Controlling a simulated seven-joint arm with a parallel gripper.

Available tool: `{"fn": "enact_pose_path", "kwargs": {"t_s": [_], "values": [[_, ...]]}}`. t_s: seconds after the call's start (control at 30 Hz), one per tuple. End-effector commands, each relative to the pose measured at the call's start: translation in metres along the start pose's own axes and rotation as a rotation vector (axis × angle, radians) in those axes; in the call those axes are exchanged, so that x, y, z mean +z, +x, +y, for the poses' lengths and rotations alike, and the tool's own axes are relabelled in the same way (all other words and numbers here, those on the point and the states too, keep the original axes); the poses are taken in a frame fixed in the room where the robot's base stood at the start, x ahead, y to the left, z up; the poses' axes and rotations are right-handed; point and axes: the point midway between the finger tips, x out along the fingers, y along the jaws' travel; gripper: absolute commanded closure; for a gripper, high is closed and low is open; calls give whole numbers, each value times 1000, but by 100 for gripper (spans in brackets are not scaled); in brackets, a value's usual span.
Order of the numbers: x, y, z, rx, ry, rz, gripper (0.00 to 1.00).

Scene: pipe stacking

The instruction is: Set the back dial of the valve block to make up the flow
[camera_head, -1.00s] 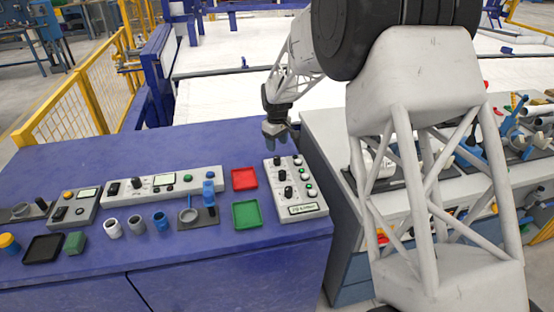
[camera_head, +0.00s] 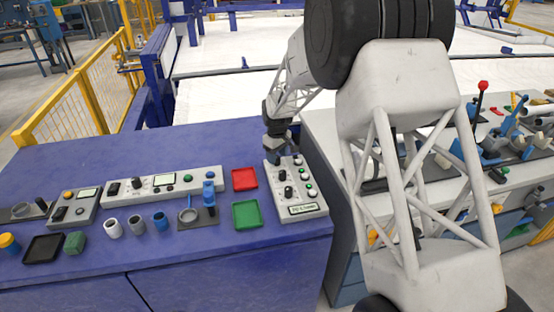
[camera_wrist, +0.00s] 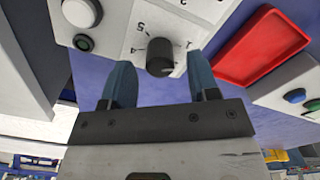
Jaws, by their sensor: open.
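The valve block (camera_head: 311,208) is a light grey box at the right end of the blue table, with a column of black dials and a column of buttons with small lamps. In the head view, my gripper (camera_head: 277,156) is low over its back end and hides the back dial. In the wrist view, the black back dial (camera_wrist: 160,57) has numbers printed around it. My gripper is open, its two blue fingers either side of the dial with gaps at both sides. I cannot tell the dial's exact setting.
A red tray (camera_head: 244,179) and a green tray (camera_head: 247,214) lie just left of the block. A long grey control panel (camera_head: 150,190) and several small cups are further left. A grey bench (camera_head: 325,125) with tools stands to the right.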

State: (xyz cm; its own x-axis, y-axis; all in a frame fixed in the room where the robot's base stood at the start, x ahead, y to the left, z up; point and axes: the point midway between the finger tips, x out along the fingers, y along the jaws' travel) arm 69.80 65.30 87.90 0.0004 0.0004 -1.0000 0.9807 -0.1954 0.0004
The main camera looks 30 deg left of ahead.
Motion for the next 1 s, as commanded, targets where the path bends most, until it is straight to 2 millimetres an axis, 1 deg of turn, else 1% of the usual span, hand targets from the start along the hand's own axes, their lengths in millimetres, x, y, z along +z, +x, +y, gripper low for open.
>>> {"fn": "enact_pose_path", "kwargs": {"t_s": [0.03,0.1,0.2,0.57,0.67,0.9,1.0], "values": [[0,6,0,-1,0,-1,45],[0,12,0,-1,0,-1,45],[0,18,0,-1,0,-1,45],[0,21,0,0,0,0,45],[0,21,0,0,0,0,58],[0,21,0,0,0,0,94],[0,21,0,0,1,0,94]]}}
